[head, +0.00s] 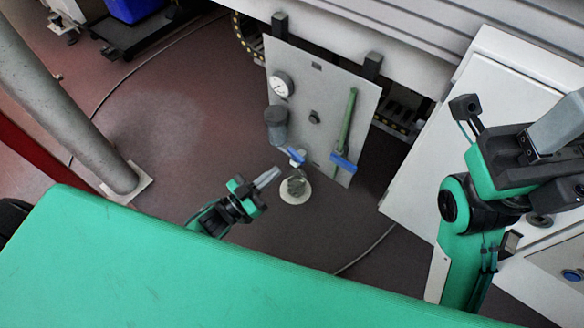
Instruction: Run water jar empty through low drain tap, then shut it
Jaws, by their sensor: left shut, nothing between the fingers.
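The water jar (277,133) is a grey cylinder with a dark top, on the left side of an upright grey panel (320,105). Its water level cannot be made out. Low on the panel, below and right of the jar, is a small tap with a blue lever (296,156). My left gripper (278,172) is shut and empty, its fingertips just left of and below the tap; contact cannot be told. My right gripper (562,125) is at the right edge, away from the panel, with its fingertips partly cut off.
A round pale drain (296,198) with a dark centre lies on the floor under the tap. The panel also carries a gauge (281,85) and a green pipe with a larger blue handle (343,162). A white cabinet (425,165) stands right; a grey post (70,110) stands left.

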